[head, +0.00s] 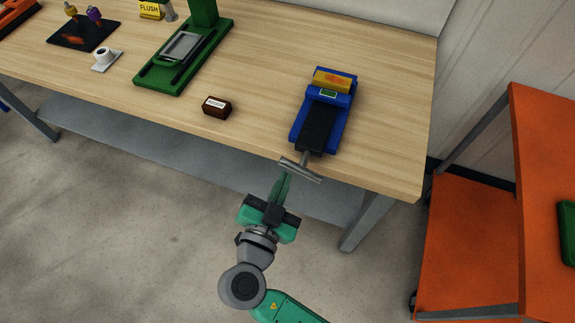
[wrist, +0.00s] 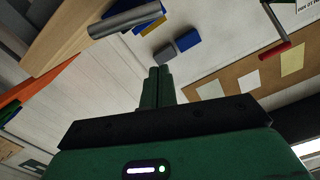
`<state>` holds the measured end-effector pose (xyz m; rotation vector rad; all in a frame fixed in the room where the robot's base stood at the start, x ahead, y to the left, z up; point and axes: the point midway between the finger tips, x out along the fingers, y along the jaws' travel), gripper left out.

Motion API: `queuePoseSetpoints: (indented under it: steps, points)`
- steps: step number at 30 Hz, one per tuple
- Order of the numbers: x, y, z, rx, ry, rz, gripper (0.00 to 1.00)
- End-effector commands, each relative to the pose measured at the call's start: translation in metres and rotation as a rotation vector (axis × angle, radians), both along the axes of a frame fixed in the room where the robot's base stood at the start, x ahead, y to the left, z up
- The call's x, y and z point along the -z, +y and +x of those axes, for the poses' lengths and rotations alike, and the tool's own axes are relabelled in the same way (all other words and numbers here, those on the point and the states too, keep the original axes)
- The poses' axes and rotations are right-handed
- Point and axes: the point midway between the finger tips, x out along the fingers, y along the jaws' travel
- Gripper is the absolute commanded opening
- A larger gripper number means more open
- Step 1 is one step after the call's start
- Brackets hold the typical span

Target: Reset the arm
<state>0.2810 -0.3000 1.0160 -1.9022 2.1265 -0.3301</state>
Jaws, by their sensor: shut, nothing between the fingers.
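My gripper (head: 281,187) is in front of the wooden table's front edge, just below and left of the grey T-shaped handle of a blue device (head: 341,122). It is shut and empty, and apart from the handle as far as the head view shows. In the wrist view my gripper's green fingers (wrist: 160,72) are closed together and point toward the wall. The grey handle bar (wrist: 124,20) shows at the upper left of that view. The arm reaches up from the lower middle of the head view.
The wooden table (head: 255,75) holds a small brown labelled block (head: 217,107), a green press-like stand (head: 160,80), a white cup (head: 104,55) and a dark tray (head: 70,40). An orange cart (head: 464,245) stands at the right. Open floor lies left of my arm.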

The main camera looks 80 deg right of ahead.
Motion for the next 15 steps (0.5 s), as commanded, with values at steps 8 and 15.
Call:
queuePoseSetpoints:
  steps: [8, 15]
  points:
    - [-0.002, 0.049, 0.006, -0.002, 0.001, -0.001, 0.00]
    - [-0.002, 0.055, 0.005, 0.002, 0.000, -0.002, 0.00]
